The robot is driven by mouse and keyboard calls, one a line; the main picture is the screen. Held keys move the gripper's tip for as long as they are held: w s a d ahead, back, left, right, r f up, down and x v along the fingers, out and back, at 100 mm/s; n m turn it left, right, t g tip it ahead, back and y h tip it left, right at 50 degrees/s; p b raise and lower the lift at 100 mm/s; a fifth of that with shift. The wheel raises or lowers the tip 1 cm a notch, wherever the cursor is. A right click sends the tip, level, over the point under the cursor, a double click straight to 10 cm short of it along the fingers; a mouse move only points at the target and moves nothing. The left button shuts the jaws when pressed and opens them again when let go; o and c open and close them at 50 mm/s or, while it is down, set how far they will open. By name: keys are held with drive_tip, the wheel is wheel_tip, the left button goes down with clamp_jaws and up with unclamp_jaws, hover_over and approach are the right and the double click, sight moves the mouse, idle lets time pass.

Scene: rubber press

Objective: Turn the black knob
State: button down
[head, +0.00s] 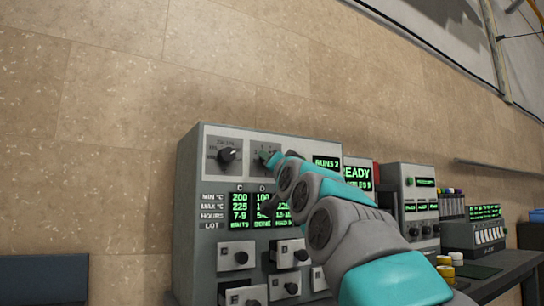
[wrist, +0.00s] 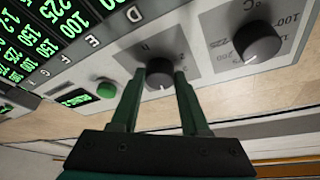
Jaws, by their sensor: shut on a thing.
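My gripper (wrist: 160,84) is shut on a black knob (wrist: 159,72), with one dark green finger on each side of it, in the wrist view.
A green button (wrist: 106,89) and small green display (wrist: 75,97) sit beside the held knob. Several black-knobbed drawers (head: 238,256) fill the console's lower front, below a green-text screen. Other instruments (head: 411,200) stand to the right on a dark bench.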

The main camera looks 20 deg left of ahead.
drive_tip(key=shift+m+h+p, duration=0.5)
drive_tip(key=shift+m+p, duration=0.5)
drive_tip(key=shift+p, duration=0.1)
drive_tip(key=shift+c, duration=2)
unclamp_jaws()
drive_tip(key=b+v, duration=0.4)
drive_tip(key=v, duration=0.3)
drive_tip(key=shift+s+d, duration=0.15)
drive_tip(key=shift+s, duration=0.2)
drive_tip(key=shift+f, duration=0.1)
